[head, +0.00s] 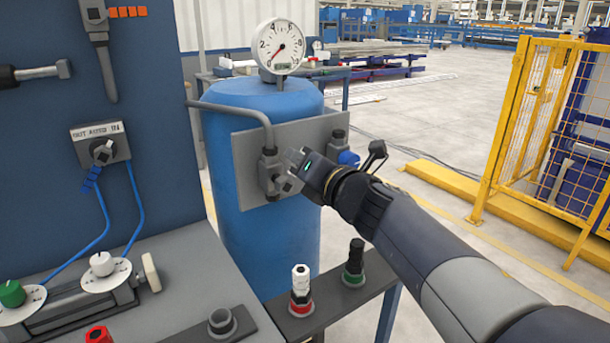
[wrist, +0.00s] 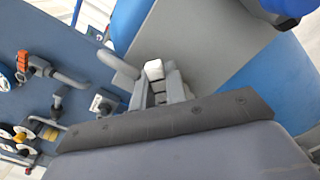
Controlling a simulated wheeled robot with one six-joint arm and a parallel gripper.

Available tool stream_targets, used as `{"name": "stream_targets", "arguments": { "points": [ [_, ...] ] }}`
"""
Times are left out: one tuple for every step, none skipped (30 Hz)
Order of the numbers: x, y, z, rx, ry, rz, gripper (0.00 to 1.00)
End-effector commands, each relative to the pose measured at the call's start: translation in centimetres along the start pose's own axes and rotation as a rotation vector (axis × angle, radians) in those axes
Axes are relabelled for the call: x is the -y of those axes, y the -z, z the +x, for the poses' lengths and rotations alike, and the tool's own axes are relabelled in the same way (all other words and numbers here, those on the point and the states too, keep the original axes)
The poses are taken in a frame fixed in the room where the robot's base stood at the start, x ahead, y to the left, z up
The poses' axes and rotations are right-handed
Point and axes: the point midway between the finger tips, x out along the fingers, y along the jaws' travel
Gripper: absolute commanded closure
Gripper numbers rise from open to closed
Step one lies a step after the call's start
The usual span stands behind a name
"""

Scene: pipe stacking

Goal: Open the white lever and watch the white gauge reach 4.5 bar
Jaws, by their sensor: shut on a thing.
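The white gauge (head: 278,46) stands on top of the blue tank (head: 262,225). Its red needle points to the lower left, near the low end of the scale. A grey plate (head: 305,135) on the tank carries two grey valves. My gripper (head: 287,180) is at the left valve (head: 268,160) and covers much of it. In the wrist view, the white lever (wrist: 153,69) shows as a small white end between the fingers of my gripper (wrist: 157,82), which is shut on it. The lever is hidden by the gripper in the head view. The right valve has a blue lever (head: 349,158).
A grey pipe (head: 235,112) curves into the left valve. A narrow shelf in front holds a white fitting with a red ring (head: 301,285) and a black one with a green ring (head: 354,265). A blue panel (head: 40,150) stands left; a yellow fence (head: 530,120) stands right.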

Motion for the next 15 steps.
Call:
{"name": "stream_targets", "arguments": {
  "points": [
    [-0.1,0.4,0.0,-0.001,-0.002,-0.048,1.00],
    [-0.2,0.4,0.0,-0.001,-0.002,-0.076,1.00],
    [-0.4,0.4,0.0,-0.002,-0.001,-0.114,1.00],
    [-0.6,0.5,0.0,-0.002,-0.001,-0.142,1.00],
    [-0.8,0.5,0.0,-0.002,-0.002,-0.171,1.00],
    [-1.0,0.5,0.0,-0.002,-0.002,-0.208,1.00],
    [-1.1,0.5,0.0,-0.002,-0.002,-0.237,1.00],
    [-1.2,0.5,0.0,-0.001,-0.001,-0.265,1.00],
    [-1.4,0.6,0.0,-0.002,-0.002,-0.300,1.00],
    [-1.6,0.7,0.0,-0.002,-0.002,-0.327,1.00],
    [-1.7,0.7,0.0,-0.002,-0.002,-0.353,1.00],
    [-1.9,0.8,0.0,-0.002,-0.001,-0.387,1.00],
    [-2.0,0.8,0.0,-0.002,-0.001,-0.412,1.00],
    [-2.1,0.9,0.0,-0.003,-0.001,-0.435,1.00],
    [-2.2,0.9,0.0,-0.003,-0.001,-0.465,1.00]
  ]
}}
